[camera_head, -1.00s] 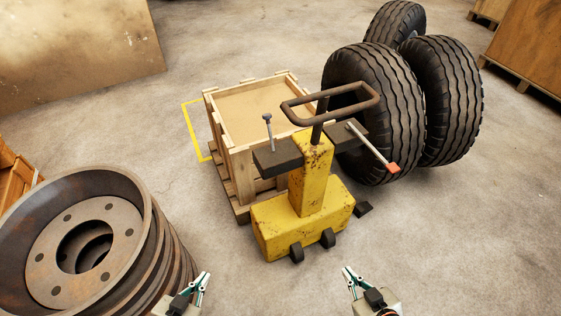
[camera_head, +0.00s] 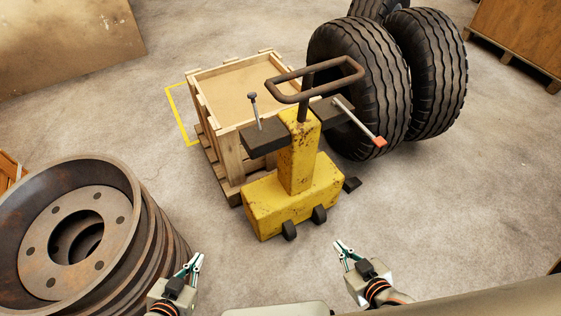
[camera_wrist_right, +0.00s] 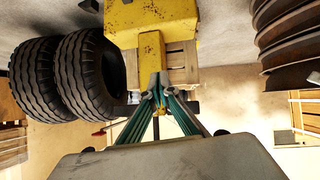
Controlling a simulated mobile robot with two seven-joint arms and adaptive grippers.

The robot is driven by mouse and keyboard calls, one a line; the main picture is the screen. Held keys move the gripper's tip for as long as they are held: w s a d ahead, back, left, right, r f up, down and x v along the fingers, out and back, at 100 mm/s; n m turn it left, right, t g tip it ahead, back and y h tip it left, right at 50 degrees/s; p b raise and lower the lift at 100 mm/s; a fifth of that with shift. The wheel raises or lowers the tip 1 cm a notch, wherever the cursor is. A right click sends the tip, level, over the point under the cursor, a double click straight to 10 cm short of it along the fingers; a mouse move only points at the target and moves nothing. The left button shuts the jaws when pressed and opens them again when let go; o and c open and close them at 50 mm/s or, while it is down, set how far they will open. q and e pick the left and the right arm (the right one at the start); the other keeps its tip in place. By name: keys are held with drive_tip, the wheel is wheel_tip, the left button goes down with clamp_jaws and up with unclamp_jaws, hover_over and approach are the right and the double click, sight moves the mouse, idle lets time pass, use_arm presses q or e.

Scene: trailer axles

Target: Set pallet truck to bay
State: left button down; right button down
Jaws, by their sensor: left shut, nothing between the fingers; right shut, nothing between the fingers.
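The yellow pallet truck (camera_head: 295,190) stands upright on the floor in the middle of the head view, with a brown loop handle (camera_head: 315,80) on top. A wooden crate (camera_head: 228,155) on a pallet sits just behind it. A yellow floor outline (camera_head: 178,115) shows partly behind the crate's left side. A lever with a red end (camera_head: 378,141) sticks out at the truck's right. My left gripper (camera_head: 198,258) and right gripper (camera_head: 340,246) are shut and empty, in front of the truck and apart from it. The truck (camera_wrist_right: 150,20) also shows in the right wrist view beyond the right gripper (camera_wrist_right: 158,82).
Big tyres (camera_head: 365,85) stand close to the truck's right. Stacked rusty wheel rims (camera_head: 150,235) are at the lower left. A wooden crate (camera_head: 520,40) is at the far right, a brown panel (camera_head: 60,40) at the far left. Floor at the right is open.

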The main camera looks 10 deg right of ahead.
drive_tip(key=c, duration=2.1)
unclamp_jaws()
drive_tip(key=shift+w+d, duration=0.15)
drive_tip(key=shift+w, duration=0.05)
drive_tip(key=shift+c, duration=0.2)
drive_tip(key=shift+o, duration=0.9)
drive_tip(key=w+d+r+n+t+y, duration=0.1)
drive_tip(key=w+r+n+t, duration=0.2)
drive_tip(key=w+r, duration=0.5)
drive_tip(key=shift+w+r, duration=0.15)
drive_tip(key=shift+w, duration=1.05)
drive_tip(key=n+g+y, duration=0.2)
drive_tip(key=n+y, duration=0.6)
drive_tip(key=n, duration=1.1)
approach(332, 88)
drive_tip(key=r+x, duration=0.1)
drive_tip(key=x, duration=0.8)
drive_tip(key=f+x, duration=0.1)
drive_tip(key=x, duration=0.1)
drive_tip(key=shift+w+a+f, duration=0.1)
drive_tip(key=shift+a+f, duration=0.05)
